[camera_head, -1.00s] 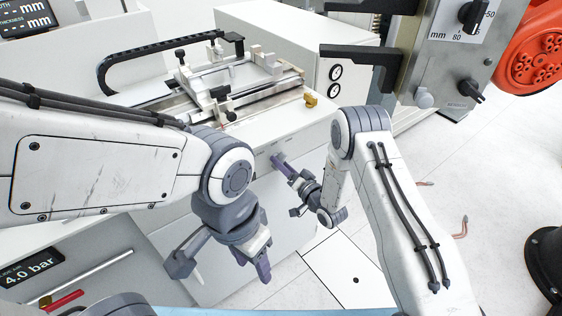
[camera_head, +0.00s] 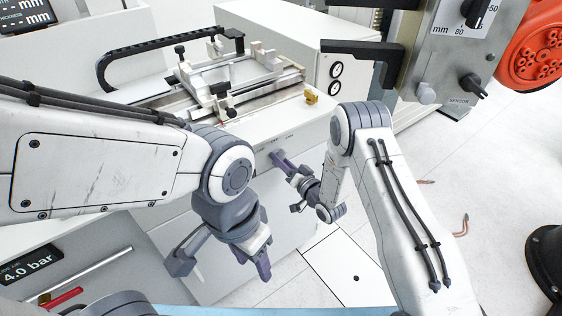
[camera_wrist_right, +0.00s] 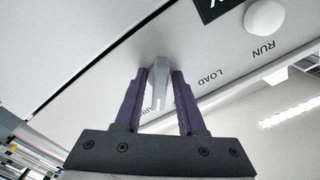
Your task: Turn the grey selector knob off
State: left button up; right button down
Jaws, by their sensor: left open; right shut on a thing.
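The grey selector knob (camera_wrist_right: 160,78) shows in the right wrist view as a narrow upright bar on the white panel. My right gripper (camera_wrist_right: 161,82) is shut on it, with one purple finger on each side. The words LOAD and RUN are printed to the right of the knob. Another label beside its lower end is partly hidden. In the head view my right gripper (camera_head: 281,158) is at the front of the white machine, and the knob cannot be made out there. My left gripper (camera_head: 222,263) is open and empty, low in front of the machine, apart from it.
A white round button (camera_wrist_right: 265,17) and a dark display (camera_wrist_right: 212,7) are on the panel near the knob. A clamping fixture (camera_head: 235,80) stands on the machine top (camera_head: 290,112). A grey block with black knobs (camera_head: 447,58) hangs at the upper right.

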jog(key=n+b, duration=0.1)
jog(key=n, duration=0.1)
jog(key=n+b, duration=0.2)
jog(key=shift+d+f+n, duration=0.15)
jog(key=shift+f+n, duration=0.05)
jog(key=shift+n, duration=0.2)
jog(key=shift+w+r+n+b, duration=0.1)
jog(key=shift+n+b, duration=1.1)
jog(key=shift+n, duration=0.2)
jog(key=c, duration=0.8)
grip_release()
jog(key=b+v, duration=0.1)
jog(key=v, duration=0.9)
jog(key=shift+s+d+b, duration=0.15)
jog(key=shift+s+b, duration=0.05)
jog(key=shift+b, duration=0.15)
